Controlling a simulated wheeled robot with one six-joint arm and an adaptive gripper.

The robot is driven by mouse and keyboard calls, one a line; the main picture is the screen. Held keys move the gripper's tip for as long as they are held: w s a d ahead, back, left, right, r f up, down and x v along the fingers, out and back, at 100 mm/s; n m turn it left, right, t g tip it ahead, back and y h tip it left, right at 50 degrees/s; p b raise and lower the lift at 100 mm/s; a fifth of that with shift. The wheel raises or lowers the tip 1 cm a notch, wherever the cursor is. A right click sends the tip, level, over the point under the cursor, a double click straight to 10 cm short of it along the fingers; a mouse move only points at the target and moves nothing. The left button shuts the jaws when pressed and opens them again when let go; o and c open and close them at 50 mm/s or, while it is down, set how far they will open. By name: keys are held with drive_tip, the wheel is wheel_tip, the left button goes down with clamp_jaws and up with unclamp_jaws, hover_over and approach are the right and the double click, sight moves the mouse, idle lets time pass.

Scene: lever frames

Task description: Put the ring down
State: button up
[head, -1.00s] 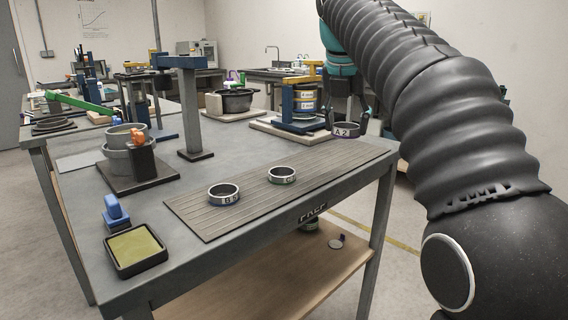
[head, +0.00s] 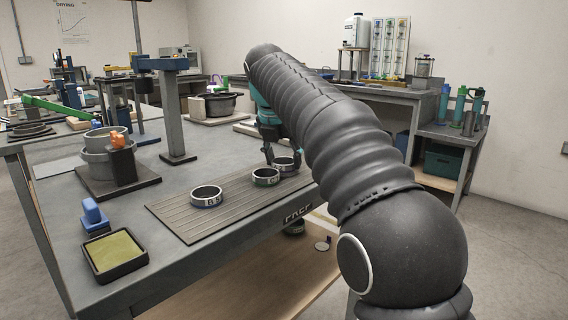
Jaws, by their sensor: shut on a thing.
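My gripper (head: 270,154) is shut on a metal ring (head: 287,166), by the ring's near-left side. The ring is at the right end of the ribbed mat (head: 178,217) on the grey table, low over it or touching; I cannot tell which. My arm hides part of the gripper and of the space behind it. A ring with a green label (head: 264,177) sits on the mat just left of the held ring. A ring with a blue label (head: 207,197) sits further left on the mat.
A yellow pad in a black tray (head: 114,255) and a blue-handled stamp (head: 93,214) are at the table's left. The mat's front left part is bare.

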drive_tip(key=shift+f, duration=0.3)
drive_tip(key=o, duration=1.2)
drive_tip(key=p+v, duration=0.1)
drive_tip(key=v, duration=1.1)
drive_tip(key=shift+p, duration=0.3)
drive_tip(key=shift+r, duration=0.1)
